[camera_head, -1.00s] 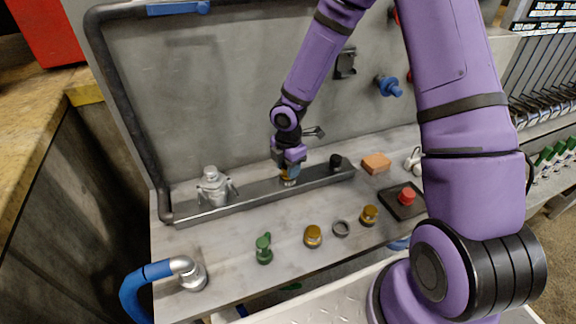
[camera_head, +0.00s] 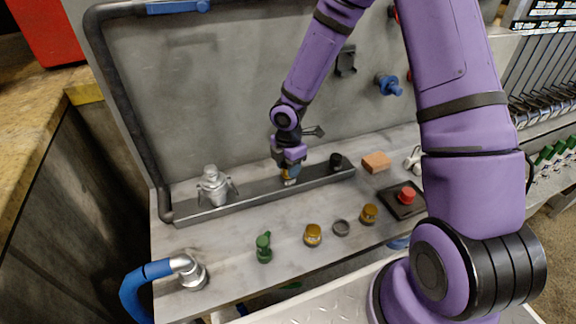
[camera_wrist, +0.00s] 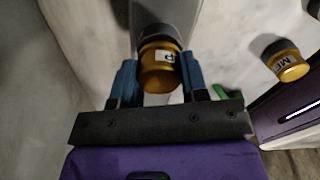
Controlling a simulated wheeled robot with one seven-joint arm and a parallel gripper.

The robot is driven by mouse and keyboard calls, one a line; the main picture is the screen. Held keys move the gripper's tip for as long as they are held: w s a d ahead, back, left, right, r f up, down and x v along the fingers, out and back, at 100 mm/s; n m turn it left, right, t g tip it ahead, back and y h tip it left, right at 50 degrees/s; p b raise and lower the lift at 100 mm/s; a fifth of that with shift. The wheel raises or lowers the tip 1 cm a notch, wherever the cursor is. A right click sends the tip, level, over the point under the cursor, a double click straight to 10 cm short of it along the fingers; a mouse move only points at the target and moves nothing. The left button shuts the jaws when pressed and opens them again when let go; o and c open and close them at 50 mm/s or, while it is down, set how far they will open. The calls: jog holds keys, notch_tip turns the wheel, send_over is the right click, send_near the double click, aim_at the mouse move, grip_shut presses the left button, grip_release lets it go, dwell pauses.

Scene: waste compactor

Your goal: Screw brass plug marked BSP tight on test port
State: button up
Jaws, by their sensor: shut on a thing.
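My gripper (camera_head: 289,178) points down over the grey metal rail on the bench. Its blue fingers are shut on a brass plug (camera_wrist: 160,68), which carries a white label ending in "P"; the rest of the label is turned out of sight. In the wrist view the plug sits between the fingers, with its dark end against a grey cylindrical port on the rail (camera_wrist: 170,12). In the head view the gripper mostly hides the plug and the port. I cannot tell how far the plug is on the port.
Two other brass plugs (camera_head: 313,235) (camera_head: 369,214) stand on the bench with a dark ring (camera_head: 341,228) between them. A green fitting (camera_head: 264,247) stands to their left. A silver valve (camera_head: 213,187) and a black cap (camera_head: 336,161) are on the rail. A red button (camera_head: 407,195) is at right.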

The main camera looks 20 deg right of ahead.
jog(key=shift+f, duration=0.15)
jog(key=o, duration=0.3)
jog(key=shift+c, duration=0.9)
jog(key=m, duration=0.5)
jog(key=m, duration=0.5)
